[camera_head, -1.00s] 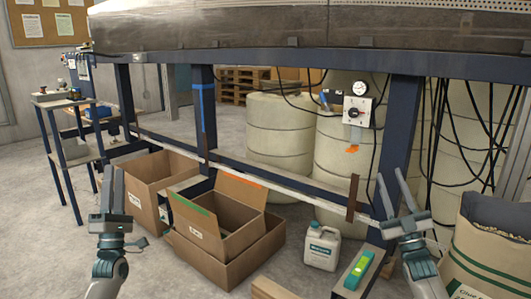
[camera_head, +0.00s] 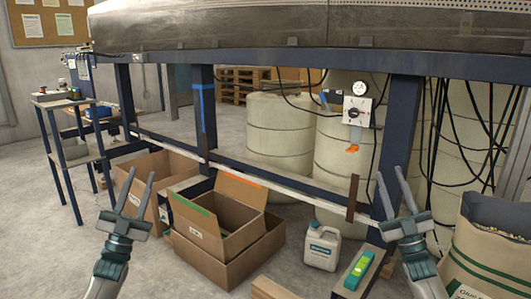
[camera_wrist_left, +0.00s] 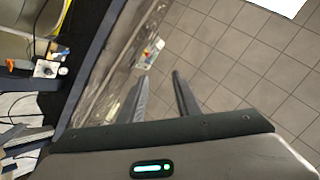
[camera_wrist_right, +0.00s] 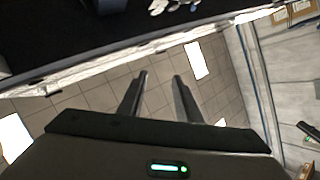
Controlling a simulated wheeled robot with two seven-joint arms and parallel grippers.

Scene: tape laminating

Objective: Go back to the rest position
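My left gripper (camera_head: 142,171) is raised in the head view, in front of the open cardboard boxes. Its two fingers stand apart with nothing between them, and the left wrist view shows the same empty gap (camera_wrist_left: 159,76). My right gripper (camera_head: 388,172) is raised at the right, in front of the blue frame leg. Its fingers are also apart and empty, as the right wrist view (camera_wrist_right: 160,76) shows. Neither gripper appears to touch anything.
A blue metal frame (camera_head: 230,63) spans the view. Open cardboard boxes (camera_head: 235,265), a white canister (camera_head: 321,249) and a large sack (camera_head: 480,240) stand on the floor. Pale drums (camera_head: 277,135) and hanging cables are behind. A small shelf table (camera_head: 80,155) stands at the left.

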